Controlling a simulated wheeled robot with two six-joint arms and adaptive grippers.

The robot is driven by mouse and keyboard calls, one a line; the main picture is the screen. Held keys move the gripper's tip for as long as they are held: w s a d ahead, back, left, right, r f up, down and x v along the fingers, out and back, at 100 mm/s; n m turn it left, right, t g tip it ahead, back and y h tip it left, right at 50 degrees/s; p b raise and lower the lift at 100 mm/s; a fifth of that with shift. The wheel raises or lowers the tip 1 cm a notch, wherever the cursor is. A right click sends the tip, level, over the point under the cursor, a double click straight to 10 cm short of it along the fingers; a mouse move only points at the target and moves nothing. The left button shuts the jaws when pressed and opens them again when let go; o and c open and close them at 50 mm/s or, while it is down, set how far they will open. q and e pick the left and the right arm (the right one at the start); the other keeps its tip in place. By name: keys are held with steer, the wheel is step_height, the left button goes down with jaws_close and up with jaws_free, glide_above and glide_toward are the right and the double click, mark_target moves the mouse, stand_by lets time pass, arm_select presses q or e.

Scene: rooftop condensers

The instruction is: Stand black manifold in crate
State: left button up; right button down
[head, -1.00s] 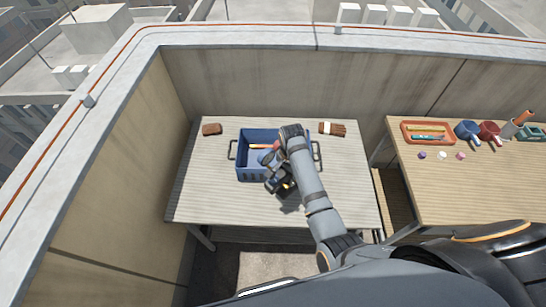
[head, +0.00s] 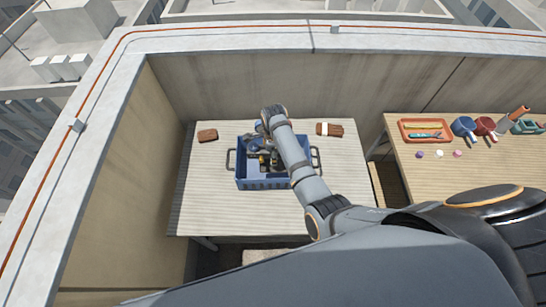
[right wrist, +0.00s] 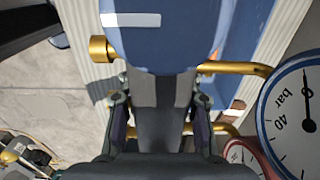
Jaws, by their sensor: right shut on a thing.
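The blue crate (head: 265,184) stands on the middle of the slatted table, with a handle at each end. My right arm reaches over it from the right. My arm hides part of the crate's interior. My left gripper is out of view.
A brown block (head: 207,135) lies left of the crate, and a brown brush-like thing (head: 335,130) lies behind it to the right. A second table at right holds an orange tray (head: 425,130), mugs and small balls. The front of the crate's table (head: 270,215) is clear.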

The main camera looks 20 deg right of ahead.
mark_target(273, 168)
steer(key=f+b, duration=0.2)
steer(key=f, duration=0.1)
steer(key=f+b, duration=0.2)
steer(key=shift+w+f, duration=0.2)
steer(key=shift+f, duration=0.2)
step_height(273, 168, down, 5)
steer(key=b, duration=0.5)
steer(key=shift+w+f, duration=0.1)
steer(key=shift+b, duration=0.35)
step_height(273, 168, down, 4)
steer(key=b, duration=0.4)
steer(key=shift+f, duration=0.15)
